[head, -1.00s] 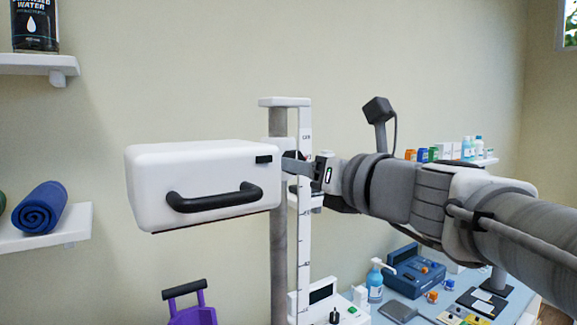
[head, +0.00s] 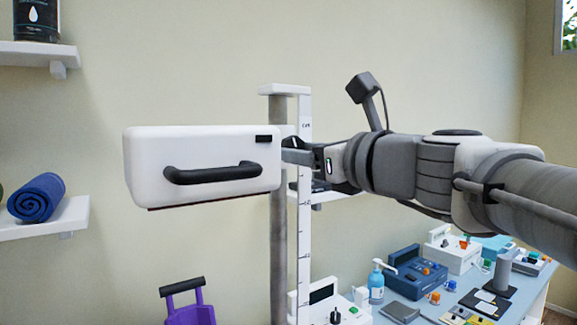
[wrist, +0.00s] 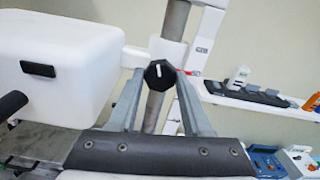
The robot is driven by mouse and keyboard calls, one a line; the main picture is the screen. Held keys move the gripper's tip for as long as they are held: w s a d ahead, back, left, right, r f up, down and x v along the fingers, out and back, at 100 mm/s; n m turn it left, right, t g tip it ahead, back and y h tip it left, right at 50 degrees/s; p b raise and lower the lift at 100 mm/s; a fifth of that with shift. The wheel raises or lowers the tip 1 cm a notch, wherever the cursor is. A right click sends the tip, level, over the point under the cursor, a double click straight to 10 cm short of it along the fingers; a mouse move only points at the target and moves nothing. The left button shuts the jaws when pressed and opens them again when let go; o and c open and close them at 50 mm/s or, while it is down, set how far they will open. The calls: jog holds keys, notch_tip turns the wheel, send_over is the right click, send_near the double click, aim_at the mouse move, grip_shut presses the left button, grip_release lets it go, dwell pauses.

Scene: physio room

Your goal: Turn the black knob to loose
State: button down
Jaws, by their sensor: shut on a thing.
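The black knob (wrist: 158,73) shows in the wrist view, with a white line on its face pointing roughly up. It sits in front of the grey column (wrist: 153,112), beside the white box-shaped head unit (wrist: 70,65). My gripper (wrist: 159,78) has its two grey fingers on either side of the knob and is shut on it. In the head view my gripper (head: 292,150) reaches in from the right to the column, just right of the white head unit (head: 205,165) with its black handle.
A white scale strip (head: 304,225) runs down beside the column. Below right, a blue table (head: 405,310) holds several devices and a pump bottle (head: 376,283). A wall shelf (head: 60,218) with a blue roll stands left. A purple item (head: 188,312) is below.

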jog(key=shift+r+n+b, duration=0.2)
jog(key=shift+n+b, duration=4.3)
jog(key=shift+n, duration=2.4)
jog(key=shift+r+n+b, duration=0.15)
jog(key=shift+n+b, duration=4.3)
jog(key=shift+n, duration=2.45)
jog(key=shift+c, duration=1.7)
grip_release()
jog(key=shift+d, duration=0.1)
